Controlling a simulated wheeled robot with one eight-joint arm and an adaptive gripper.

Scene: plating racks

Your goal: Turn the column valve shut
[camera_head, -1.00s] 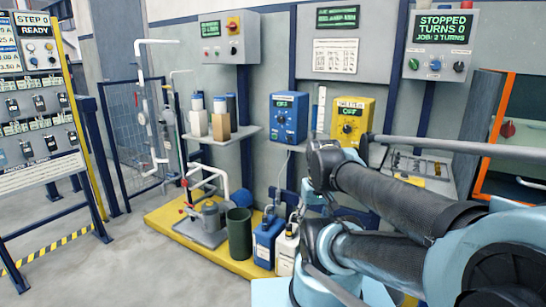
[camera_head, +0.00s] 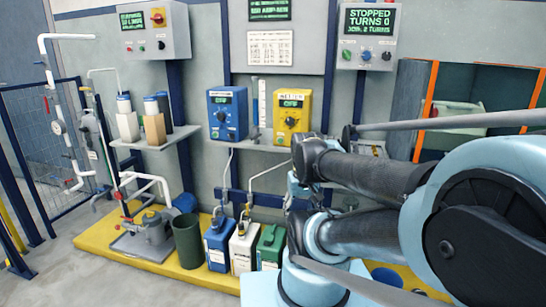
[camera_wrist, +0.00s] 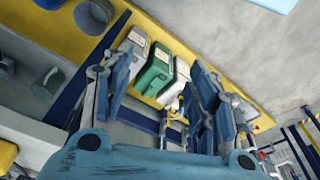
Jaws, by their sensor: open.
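A white pipe column (camera_head: 50,75) stands at the left of the head view, in front of a blue mesh fence. Another small red part (camera_head: 121,195) is on the pipework above the grey pump. I cannot tell which is the column valve or how it is turned. My gripper (camera_wrist: 160,72) is open in the wrist view, with its two blue fingers apart and canisters beyond them.
A yellow platform (camera_head: 92,240) holds a grey pump (camera_head: 150,230), a dark green bin (camera_head: 187,242) and blue, white and green canisters. Grey floor is clear at front left.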

